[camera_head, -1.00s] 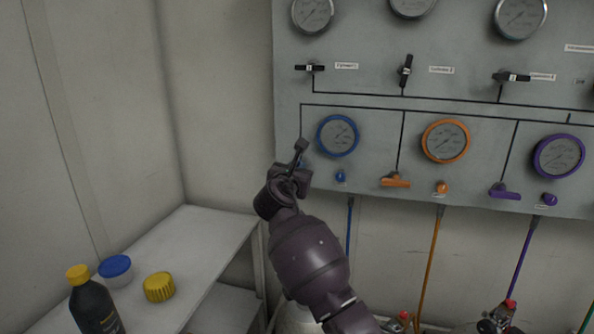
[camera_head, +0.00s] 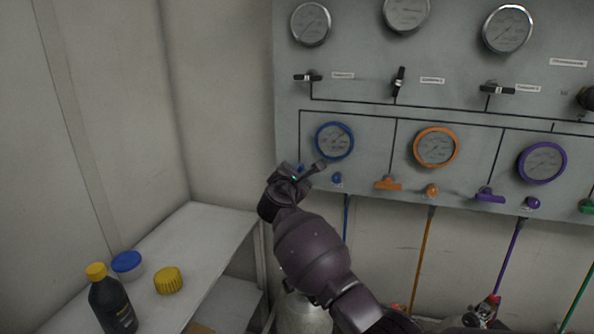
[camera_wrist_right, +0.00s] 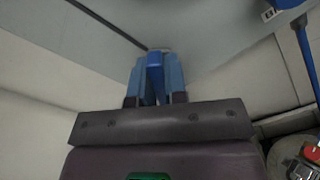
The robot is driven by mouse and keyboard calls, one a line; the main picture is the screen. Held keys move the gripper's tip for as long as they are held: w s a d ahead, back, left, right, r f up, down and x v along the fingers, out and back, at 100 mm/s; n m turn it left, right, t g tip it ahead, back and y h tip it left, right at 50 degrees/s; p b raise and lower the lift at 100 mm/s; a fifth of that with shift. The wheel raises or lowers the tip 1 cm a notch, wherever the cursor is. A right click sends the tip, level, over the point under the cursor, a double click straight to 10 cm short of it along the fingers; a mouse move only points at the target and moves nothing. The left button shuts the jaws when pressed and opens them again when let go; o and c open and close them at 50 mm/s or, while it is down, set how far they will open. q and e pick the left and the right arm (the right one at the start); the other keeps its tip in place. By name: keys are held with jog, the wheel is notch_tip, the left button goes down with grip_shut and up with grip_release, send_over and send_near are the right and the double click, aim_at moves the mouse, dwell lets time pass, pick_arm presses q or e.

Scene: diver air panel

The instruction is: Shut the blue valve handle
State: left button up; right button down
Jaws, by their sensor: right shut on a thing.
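The blue valve handle (camera_wrist_right: 155,75) shows in the right wrist view between the two fingers of my right gripper (camera_wrist_right: 156,82), which is shut on it. In the head view my right gripper (camera_head: 304,170) is at the grey panel (camera_head: 360,112), below and left of the blue-rimmed gauge (camera_head: 334,141). It hides most of the handle there, so the handle's exact angle is hard to tell. My left gripper is not in view.
A blue knob (camera_head: 337,178) sits just right of my gripper. Orange (camera_head: 388,183) and purple (camera_head: 489,195) handles lie further right. A white shelf (camera_head: 205,228) at left holds a dark bottle (camera_head: 112,305), a blue-lidded tub (camera_head: 127,264) and a yellow cap (camera_head: 168,281).

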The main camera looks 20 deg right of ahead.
jog(key=m, duration=0.2)
jog(key=shift+d+f+m, duration=0.1)
jog(key=shift+f+m, duration=0.15)
jog(key=shift+m, duration=0.15)
jog(key=m+b, duration=0.1)
jog(key=m, duration=0.1)
jog(key=shift+f+m, duration=0.1)
jog(key=shift+m, duration=0.3)
jog(key=shift+s+m+b, duration=0.1)
jog(key=shift+m+b, duration=0.5)
jog(key=shift+m, duration=0.5)
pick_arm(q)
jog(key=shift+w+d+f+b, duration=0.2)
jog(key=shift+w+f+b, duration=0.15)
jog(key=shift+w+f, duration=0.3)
pick_arm(e)
jog(key=shift+m, duration=1.1)
jog(key=c, duration=1.1)
grip_release()
jog(key=shift+c, duration=0.2)
